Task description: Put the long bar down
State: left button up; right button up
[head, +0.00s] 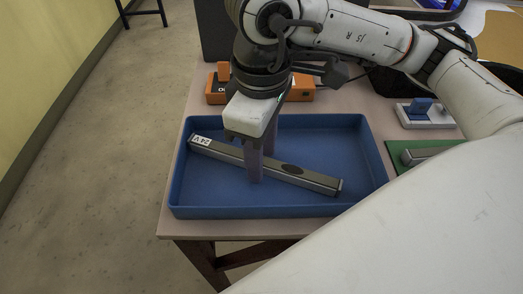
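The long bar (306,178) is grey, with a white "24V" label at its left end and a dark oval spot on its side. It lies slantwise in the blue tray (345,133), its right end nearer to me. My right gripper (257,167) points down into the tray at the bar's middle. One finger is on the near side of the bar and the other is on the far side. I cannot tell whether the fingers press on the bar or stand slightly apart from it. My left gripper is not in view.
An orange device (217,86) stands behind the tray. A white block with a blue part (421,110) and a green mat (400,147) with a grey piece are at the right. The table's left and front edges are close to the tray. My white arm spans the upper right.

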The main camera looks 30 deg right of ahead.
jog(key=shift+r, duration=0.2)
pick_arm(q)
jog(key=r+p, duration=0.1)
jog(key=p, duration=0.1)
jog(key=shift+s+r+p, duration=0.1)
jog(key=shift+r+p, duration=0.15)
jog(key=shift+p, duration=0.15)
pick_arm(e)
notch_tip(320, 180, up, 12)
jog(key=shift+f, duration=0.1)
